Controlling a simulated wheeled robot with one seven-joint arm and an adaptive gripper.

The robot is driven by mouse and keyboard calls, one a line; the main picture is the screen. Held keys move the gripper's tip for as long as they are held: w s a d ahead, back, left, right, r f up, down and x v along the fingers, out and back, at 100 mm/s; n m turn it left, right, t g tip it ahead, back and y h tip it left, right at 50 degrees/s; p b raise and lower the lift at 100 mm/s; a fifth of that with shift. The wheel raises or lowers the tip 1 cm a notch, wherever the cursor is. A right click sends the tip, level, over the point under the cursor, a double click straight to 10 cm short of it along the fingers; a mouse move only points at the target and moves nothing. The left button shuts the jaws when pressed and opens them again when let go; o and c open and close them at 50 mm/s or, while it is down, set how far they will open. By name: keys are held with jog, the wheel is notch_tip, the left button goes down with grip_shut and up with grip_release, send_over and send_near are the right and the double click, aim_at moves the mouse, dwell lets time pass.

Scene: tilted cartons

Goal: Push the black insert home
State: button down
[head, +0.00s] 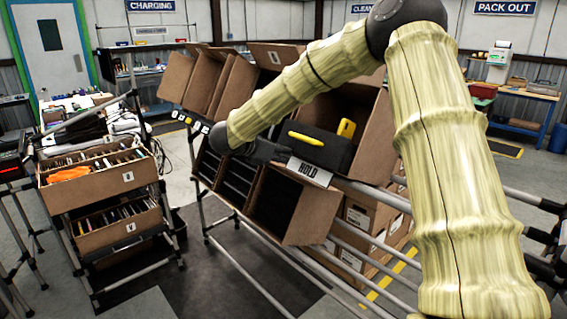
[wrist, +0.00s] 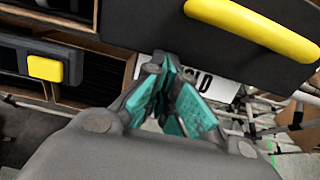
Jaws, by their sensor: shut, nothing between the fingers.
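The black insert (head: 335,155) with a long yellow handle (head: 318,139) sits in the mouth of a tilted brown carton (head: 373,130). A second yellow piece (head: 347,128) stands behind its front. A white HOLD card (head: 309,171) hangs just below it. In the wrist view the insert's dark face (wrist: 225,50) with the yellow handle (wrist: 255,27) fills the upper right. My gripper (head: 284,154) is at the insert's left lower edge. In the wrist view its teal-padded fingers (wrist: 180,80) are shut and empty, in front of the card (wrist: 212,85). I cannot tell whether they touch the insert.
Cartons with dark dividers (head: 238,180) and a black-filled carton (head: 285,205) lie below. Open empty cartons (head: 205,80) stand upper left. A black bar with a yellow block (wrist: 45,68) is left in the wrist view.

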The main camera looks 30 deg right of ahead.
jog(key=shift+b+x, duration=0.55)
jog(key=shift+x, duration=0.65)
jog(key=b+v, duration=0.3)
jog(key=v, duration=1.1)
jog(key=g+y+p, duration=0.1)
jog(key=y+p, duration=0.5)
send_near(302, 156)
jog(key=p+x, duration=0.1)
jog(key=x, duration=0.1)
jog(key=p+x, duration=0.1)
jog(key=x, duration=0.1)
jog(key=p+x, duration=0.1)
jog(key=x, duration=0.2)
jog(key=shift+a+f, duration=0.3)
jog(key=shift+w+d+f+p, duration=0.1)
jog(key=shift+d+f+p, duration=0.25)
jog(key=shift+d, duration=0.3)
